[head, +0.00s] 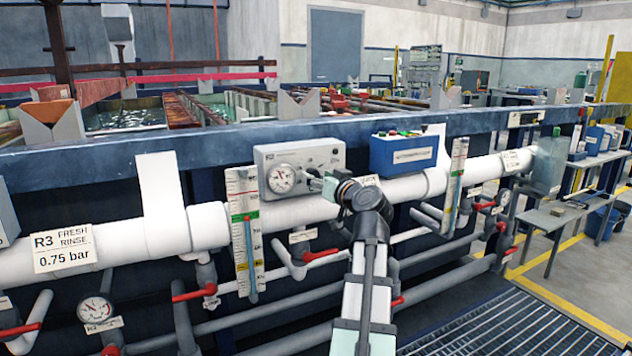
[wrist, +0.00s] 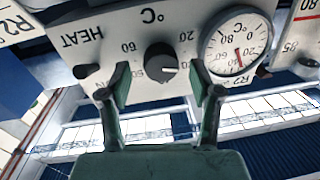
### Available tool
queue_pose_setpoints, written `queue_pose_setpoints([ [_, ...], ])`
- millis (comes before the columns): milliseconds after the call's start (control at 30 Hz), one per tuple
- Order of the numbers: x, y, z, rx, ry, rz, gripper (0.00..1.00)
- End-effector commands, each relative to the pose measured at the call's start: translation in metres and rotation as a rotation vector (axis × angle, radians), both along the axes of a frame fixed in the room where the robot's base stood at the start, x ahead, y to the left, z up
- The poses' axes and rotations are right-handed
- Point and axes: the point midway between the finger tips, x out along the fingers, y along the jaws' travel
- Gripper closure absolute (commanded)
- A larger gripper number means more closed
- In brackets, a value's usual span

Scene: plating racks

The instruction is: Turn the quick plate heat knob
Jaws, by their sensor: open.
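A round black knob (wrist: 160,62) with a pale mark stands on a light grey panel lettered HEAT and °C, with numbers around it, upside down in the wrist view. My gripper (wrist: 160,84) is open. Its two green-padded fingers flank the knob's near side with gaps left and right; I cannot tell how deep they reach. In the head view the grey control box (head: 318,155) sits above the white pipe, with my gripper (head: 318,184) at its front. The knob is hidden there behind my gripper. I cannot read a "quick plate" label.
A round dial gauge (wrist: 236,42) is right beside the knob in the wrist view and also shows in the head view (head: 281,179). A small black part (wrist: 86,71) sticks out on the panel's other side. A blue button box (head: 404,154) and a level gauge (head: 244,220) stand nearby.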

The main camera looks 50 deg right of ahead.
Motion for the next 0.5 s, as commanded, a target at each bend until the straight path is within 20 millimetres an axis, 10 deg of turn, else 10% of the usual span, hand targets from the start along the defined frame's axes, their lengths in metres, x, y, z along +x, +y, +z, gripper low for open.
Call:
queue_pose_setpoints([
  [500, 0.0134, -0.0052, 0.0000, 0.000, 0.000, 0.000, 0.40],
])
